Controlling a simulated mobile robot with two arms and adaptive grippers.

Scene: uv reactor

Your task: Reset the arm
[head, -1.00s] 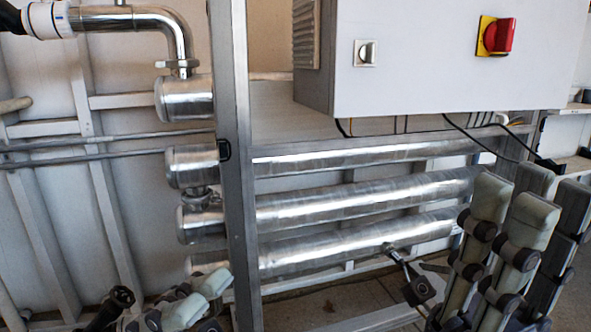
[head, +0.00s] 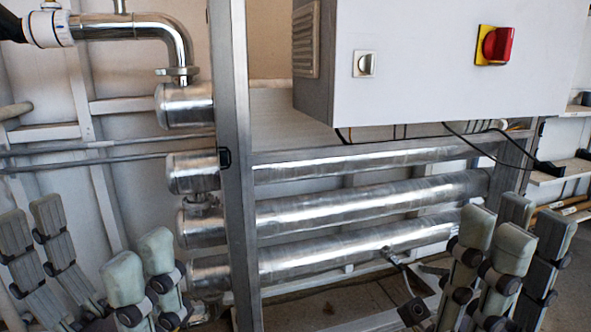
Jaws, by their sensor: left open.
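My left gripper (head: 92,240) is at the lower left of the head view. Its pale fingers and dark fingers point up with a wide gap between them, open and empty. My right gripper (head: 514,228) is at the lower right, fingers pointing up. Its pale and dark fingers overlap in the picture, so I cannot tell how far apart they are. I see nothing held in it. Both grippers appear in front of the UV reactor, whose shiny metal tubes (head: 370,200) run across the middle. The bases of both grippers lie below the picture edge.
A white control cabinet (head: 440,60) with a red rotary switch (head: 496,45) and a small black-and-silver knob (head: 365,59) overhangs the tubes. A grey upright post (head: 232,130) stands left of it. A bent metal pipe (head: 150,28) is at the upper left.

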